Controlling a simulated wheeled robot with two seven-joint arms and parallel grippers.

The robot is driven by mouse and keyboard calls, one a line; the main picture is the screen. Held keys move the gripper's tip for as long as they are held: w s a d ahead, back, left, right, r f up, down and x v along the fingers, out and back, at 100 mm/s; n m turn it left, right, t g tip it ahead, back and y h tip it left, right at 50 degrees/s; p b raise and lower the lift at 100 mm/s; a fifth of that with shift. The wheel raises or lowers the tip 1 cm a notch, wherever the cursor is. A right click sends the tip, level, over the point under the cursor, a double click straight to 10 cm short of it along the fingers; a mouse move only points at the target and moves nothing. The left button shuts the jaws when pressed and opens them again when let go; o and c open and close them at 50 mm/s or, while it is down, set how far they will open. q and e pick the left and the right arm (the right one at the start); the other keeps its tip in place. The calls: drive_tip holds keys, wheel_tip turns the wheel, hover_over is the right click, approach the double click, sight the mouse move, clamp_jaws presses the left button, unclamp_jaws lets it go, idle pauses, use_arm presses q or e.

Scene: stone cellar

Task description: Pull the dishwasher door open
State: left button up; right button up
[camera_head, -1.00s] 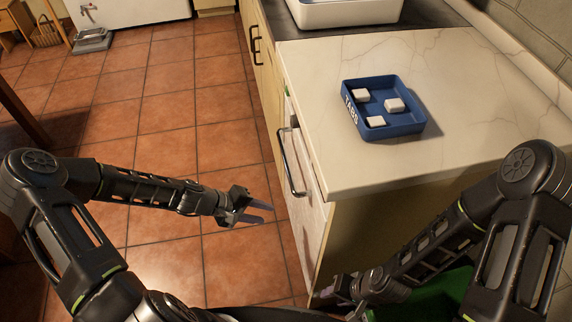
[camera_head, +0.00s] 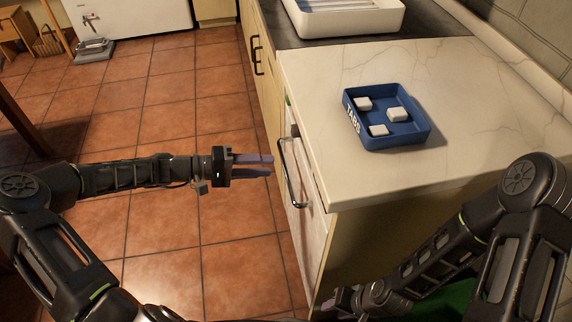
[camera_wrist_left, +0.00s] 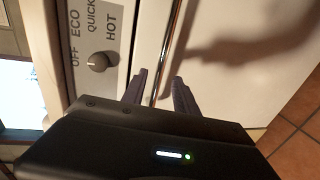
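The dishwasher door (camera_head: 310,228) is a pale front panel under the counter's left edge and looks shut. Its metal bar handle (camera_head: 287,176) stands off the panel. In the left wrist view the handle (camera_wrist_left: 166,55) runs down between my fingertips, against the pale door (camera_wrist_left: 235,55). My left gripper (camera_head: 272,165) is open and empty, its fingers pointing at the handle just left of it. The left gripper (camera_wrist_left: 160,88) also shows both fingers apart in the wrist view, one on each side of the bar. My right gripper (camera_head: 335,302) is low beside the counter's end, partly hidden.
A control panel with a knob (camera_wrist_left: 98,62) and printed words adjoins the door. On the marble counter (camera_head: 470,120) sits a blue tray (camera_head: 400,142) with white tablets. The tiled floor (camera_head: 165,235) left of the door is clear.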

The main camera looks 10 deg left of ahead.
sight(286, 164)
use_arm(q)
drive_tip(key=x, duration=0.6)
drive_tip(key=shift+w+d, duration=0.1)
drive_tip(key=shift+d, duration=0.25)
drive_tip(key=shift+c, duration=0.5)
clamp_jaws()
drive_tip(key=shift+f, duration=0.1)
idle(0.5)
